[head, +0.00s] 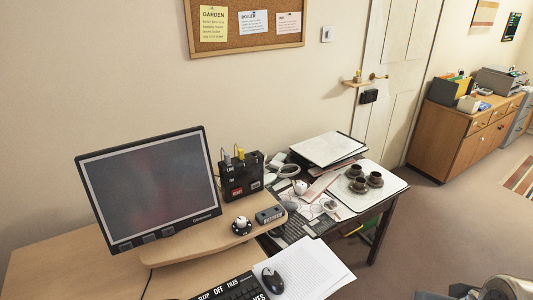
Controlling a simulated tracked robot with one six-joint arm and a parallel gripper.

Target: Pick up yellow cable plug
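A small yellow cable plug (240,153) stands upright at the top of a black box (240,178) on the raised wooden desk shelf, just right of the monitor. A grey plug (224,154) stands beside it to the left, also at the top of the box. The yellow plug is small in this view, and how deep it sits in the box cannot be told.
The monitor (150,190) stands close left of the box. A round knob device (242,226) and a small grey box (270,215) sit in front. A cluttered side table with dark cups (358,184) is at right. Keyboard, mouse (272,280) and papers lie nearer.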

